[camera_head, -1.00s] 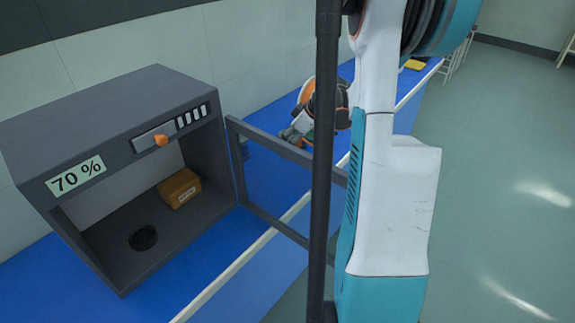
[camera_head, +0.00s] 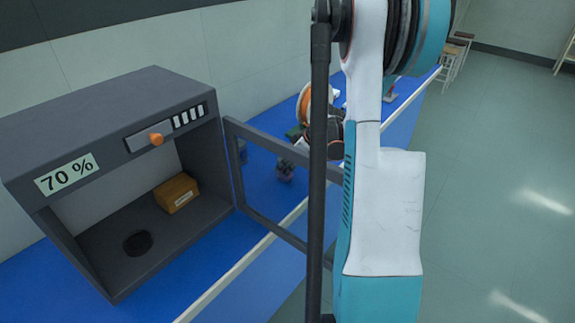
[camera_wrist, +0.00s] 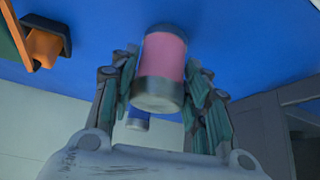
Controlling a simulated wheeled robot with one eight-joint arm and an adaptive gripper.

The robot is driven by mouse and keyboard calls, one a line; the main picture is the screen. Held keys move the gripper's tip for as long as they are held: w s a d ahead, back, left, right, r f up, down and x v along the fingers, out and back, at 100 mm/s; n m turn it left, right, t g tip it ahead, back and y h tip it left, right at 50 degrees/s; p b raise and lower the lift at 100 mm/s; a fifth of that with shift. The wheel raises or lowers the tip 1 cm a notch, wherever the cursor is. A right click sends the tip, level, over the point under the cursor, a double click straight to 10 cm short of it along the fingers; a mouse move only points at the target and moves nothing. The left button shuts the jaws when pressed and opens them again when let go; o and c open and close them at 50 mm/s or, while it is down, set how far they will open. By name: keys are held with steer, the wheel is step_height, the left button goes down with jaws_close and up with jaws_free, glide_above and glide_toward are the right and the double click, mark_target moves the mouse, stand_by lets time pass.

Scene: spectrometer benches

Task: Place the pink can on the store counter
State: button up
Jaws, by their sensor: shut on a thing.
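The pink can (camera_wrist: 163,62), with grey ends, is gripped between the two fingers of my gripper (camera_wrist: 160,70) in the wrist view. The blue counter surface fills the top of that view (camera_wrist: 250,35) and runs along the wall in the head view (camera_head: 35,290). I cannot tell whether the can touches the counter. In the head view, my arm and a dark column hide much of the gripper area. A small dark, pinkish shape (camera_head: 286,170) shows beyond the door frame, too small to identify surely.
A dark cabinet (camera_head: 100,110) marked 70 % stands at the left with its framed door (camera_head: 240,180) swung open. An orange-brown box (camera_head: 177,193) and a black disc (camera_head: 138,243) are inside. A blue cylinder (camera_wrist: 138,122) shows behind the pink can. An orange ring (camera_head: 304,105) stands farther along.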

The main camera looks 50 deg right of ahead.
steer(key=o, duration=1.1)
steer(key=shift+o, duration=0.2)
steer(key=shift+r, duration=0.15)
steer(key=p+v, duration=0.4)
steer(key=v, duration=0.8)
